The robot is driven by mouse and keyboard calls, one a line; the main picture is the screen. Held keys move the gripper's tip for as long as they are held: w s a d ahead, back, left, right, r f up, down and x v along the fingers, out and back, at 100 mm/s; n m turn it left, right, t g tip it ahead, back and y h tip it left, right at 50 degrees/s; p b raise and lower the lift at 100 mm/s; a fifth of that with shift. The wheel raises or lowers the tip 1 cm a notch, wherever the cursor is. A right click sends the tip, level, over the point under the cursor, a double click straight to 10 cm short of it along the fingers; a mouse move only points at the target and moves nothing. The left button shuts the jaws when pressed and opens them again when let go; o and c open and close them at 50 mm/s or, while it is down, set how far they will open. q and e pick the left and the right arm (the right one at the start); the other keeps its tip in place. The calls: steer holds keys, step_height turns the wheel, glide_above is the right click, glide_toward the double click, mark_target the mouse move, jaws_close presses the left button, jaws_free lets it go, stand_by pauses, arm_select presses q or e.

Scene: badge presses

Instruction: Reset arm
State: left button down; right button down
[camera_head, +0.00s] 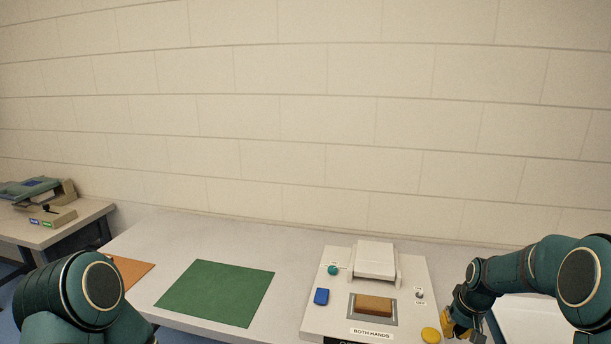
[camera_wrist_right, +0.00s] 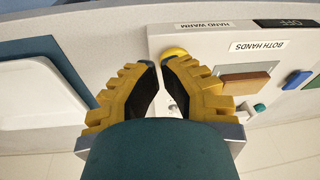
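My right gripper (camera_head: 460,328) is by the right edge of the badge press (camera_head: 316,318), near its yellow button (camera_head: 431,335). In the right wrist view its yellow fingers (camera_wrist_right: 159,64) lean together with only a thin gap at the tips and nothing held. The yellow button (camera_wrist_right: 175,53) shows just beyond the tips; I cannot tell whether they touch it. Of my left arm only a dark green link shows at the lower left; its gripper is out of view.
On the press are a blue button (camera_head: 321,296), a teal knob (camera_head: 333,269), a brown pad (camera_head: 374,304) and a switch (camera_head: 419,295). A green mat (camera_head: 217,292) and an orange mat (camera_head: 130,270) lie left. A white tray (camera_wrist_right: 40,95) stands beside the press.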

steer(key=s+a+f+y, duration=0.1)
steer(key=s+a+f, duration=0.2)
steer(key=a+f, duration=0.6)
steer(key=s+a+f+y, duration=0.1)
steer(key=s+a+f, duration=0.2)
steer(key=s+a, duration=0.5)
steer(key=s+a+f+y, duration=0.1)
steer(key=s+a+f, duration=0.3)
steer(key=s+a, duration=0.5)
steer(key=s, duration=0.3)
steer(key=shift+s+f+m, duration=0.15)
steer(key=shift+f+m, duration=0.15)
